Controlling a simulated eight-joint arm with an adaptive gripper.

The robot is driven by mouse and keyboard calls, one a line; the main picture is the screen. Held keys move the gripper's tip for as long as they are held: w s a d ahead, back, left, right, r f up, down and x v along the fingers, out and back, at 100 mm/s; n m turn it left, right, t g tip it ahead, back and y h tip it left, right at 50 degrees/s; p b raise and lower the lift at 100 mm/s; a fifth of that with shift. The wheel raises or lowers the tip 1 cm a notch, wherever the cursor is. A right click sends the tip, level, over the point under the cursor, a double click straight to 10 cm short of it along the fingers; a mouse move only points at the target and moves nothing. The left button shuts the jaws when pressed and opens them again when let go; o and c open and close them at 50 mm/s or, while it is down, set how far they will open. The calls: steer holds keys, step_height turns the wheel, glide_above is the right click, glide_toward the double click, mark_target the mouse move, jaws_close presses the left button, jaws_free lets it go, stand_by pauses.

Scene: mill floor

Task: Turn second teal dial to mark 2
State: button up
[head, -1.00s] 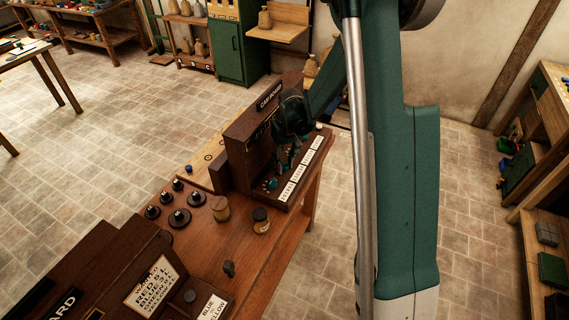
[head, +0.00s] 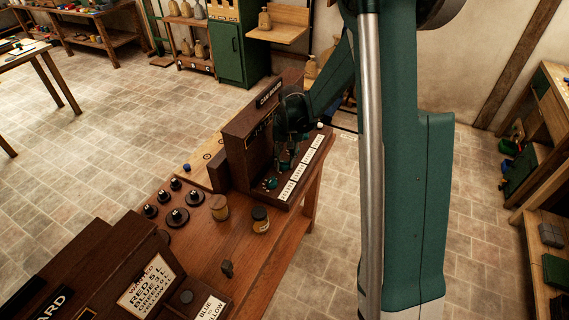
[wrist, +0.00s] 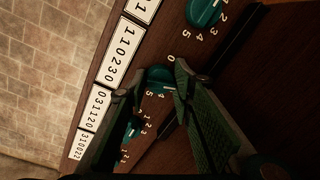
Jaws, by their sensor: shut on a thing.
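A row of teal dials sits on a dark wooden panel in the wrist view. The middle dial (wrist: 160,75) lies between the tips of my gripper (wrist: 155,84), which is shut on it. Numbers from 0 to 5 ring this dial, some hidden by the fingers. A pale line shows on it, but I cannot tell exactly which mark it points to. One dial (wrist: 204,12) shows at the top, and another (wrist: 133,129) shows low down, partly behind a finger. In the head view my gripper (head: 284,168) is at the panel, mostly hiding the dials.
White number cards (wrist: 118,52) run along the panel edge. The dark upright board (head: 250,128) rises behind the dials. Tiled floor is open beyond the bench.

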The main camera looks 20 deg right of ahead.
mark_target(287, 162)
steer(key=o, duration=0.6)
steer(key=shift+r, duration=0.1)
step_height(287, 162, up, 12)
steer(key=d, duration=0.1)
steer(key=shift+s, duration=0.15)
stand_by(0.5)
stand_by(0.4)
